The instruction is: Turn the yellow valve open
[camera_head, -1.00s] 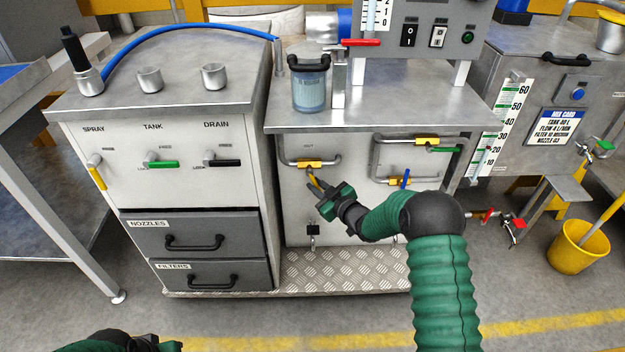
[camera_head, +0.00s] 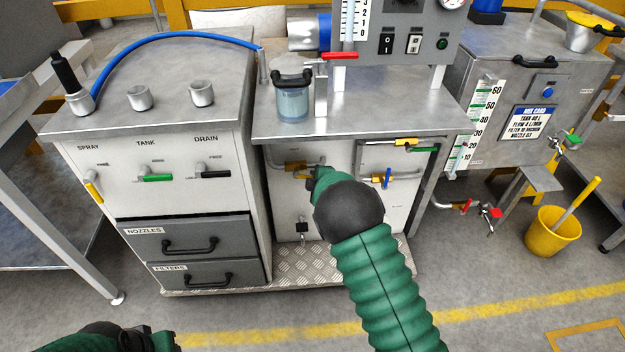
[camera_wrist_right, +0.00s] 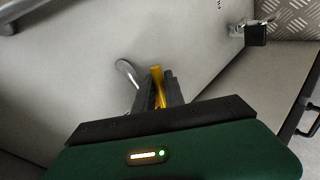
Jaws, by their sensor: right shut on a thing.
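The yellow valve's lever (camera_head: 303,177) is on the pipe on the middle cabinet's front panel, just under an orange-yellow pipe fitting (camera_head: 294,165). In the wrist view, the yellow lever (camera_wrist_right: 157,88) stands between the dark fingers of my right gripper (camera_wrist_right: 158,80), which is shut on it. In the head view, my right gripper (camera_head: 312,178) is mostly hidden behind its own arm, so the lever's angle is hard to read. My left gripper (camera_head: 150,342) shows only partly at the bottom left edge; its fingers cannot be made out.
A blue-handled valve (camera_head: 387,178) and a green-handled one (camera_head: 422,149) sit on pipes to the right. A yellow SPRAY handle (camera_head: 94,191) is on the left cabinet. A black padlock-like block (camera_head: 302,227) hangs below. A tread-plate step (camera_head: 290,268) fronts the cabinet.

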